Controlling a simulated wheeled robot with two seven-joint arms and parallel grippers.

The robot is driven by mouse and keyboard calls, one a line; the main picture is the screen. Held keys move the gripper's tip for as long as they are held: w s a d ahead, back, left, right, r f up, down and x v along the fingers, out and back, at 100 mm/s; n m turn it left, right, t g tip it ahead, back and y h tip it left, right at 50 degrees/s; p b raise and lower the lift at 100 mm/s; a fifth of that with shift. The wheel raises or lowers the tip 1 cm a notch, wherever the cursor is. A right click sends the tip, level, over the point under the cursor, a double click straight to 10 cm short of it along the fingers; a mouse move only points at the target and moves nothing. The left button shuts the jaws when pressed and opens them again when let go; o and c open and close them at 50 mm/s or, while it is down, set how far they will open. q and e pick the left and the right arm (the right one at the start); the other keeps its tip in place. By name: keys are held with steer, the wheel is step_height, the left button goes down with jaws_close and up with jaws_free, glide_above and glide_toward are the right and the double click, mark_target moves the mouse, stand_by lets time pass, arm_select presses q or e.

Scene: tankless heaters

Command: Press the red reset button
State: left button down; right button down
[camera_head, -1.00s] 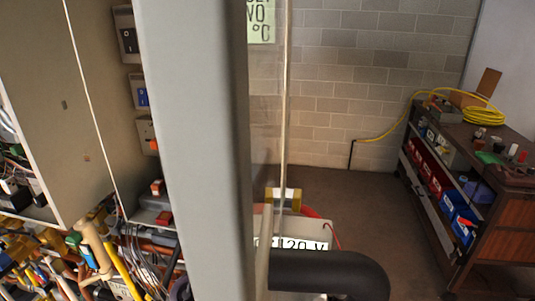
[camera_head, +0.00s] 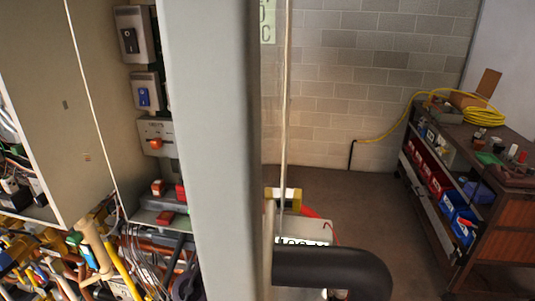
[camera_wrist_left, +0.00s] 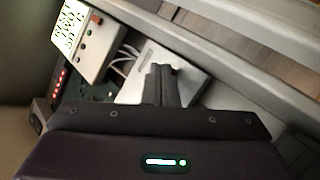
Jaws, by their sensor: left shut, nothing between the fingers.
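In the left wrist view, my left gripper (camera_wrist_left: 164,72) is shut, its dark fingers together and empty. They point at a pale flat surface (camera_wrist_left: 148,62). I cannot tell which red part is the reset button. In the head view, a tall grey panel (camera_head: 215,150) blocks the middle, and neither gripper is visible.
Left of the panel are a switch box (camera_head: 131,38), a blue-switch box (camera_head: 145,92), a box with an orange-red knob (camera_head: 155,143), and tangled pipes and wires. A workbench (camera_head: 505,205) with yellow hose stands right. Bare floor (camera_head: 370,215) lies between.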

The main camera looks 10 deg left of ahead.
arm_select(q)
steer(key=shift+s, duration=0.8)
steer(key=s, duration=0.5)
steer(key=shift+p, duration=0.3)
stand_by(0.7)
